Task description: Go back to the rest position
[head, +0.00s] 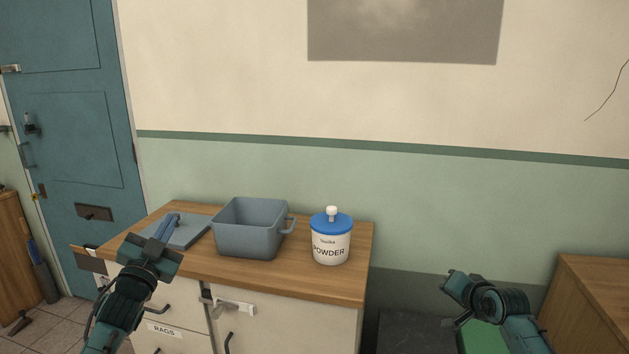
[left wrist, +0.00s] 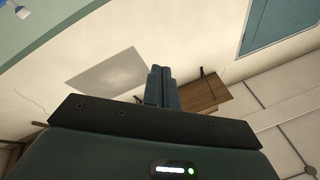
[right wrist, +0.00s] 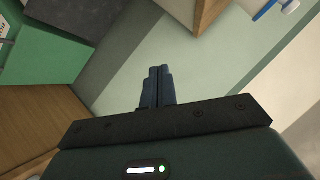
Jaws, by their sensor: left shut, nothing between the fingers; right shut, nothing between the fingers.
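My left gripper (head: 168,228) shows in the head view in front of the grey lid at the left end of the counter. Its fingers (left wrist: 161,88) are shut with nothing between them in the left wrist view. My right arm and gripper (head: 455,287) are at the lower right of the head view, right of the counter. Its fingers (right wrist: 157,87) are shut and empty in the right wrist view. Neither gripper holds anything.
A wooden-topped counter (head: 290,284) carries a grey lid (head: 190,232), an open grey tub (head: 250,240) and a white powder jar (head: 331,246) with a blue lid. A green object (head: 482,338) is below my right arm. A wooden cabinet (head: 595,300) stands far right; a blue door (head: 75,130) is left.

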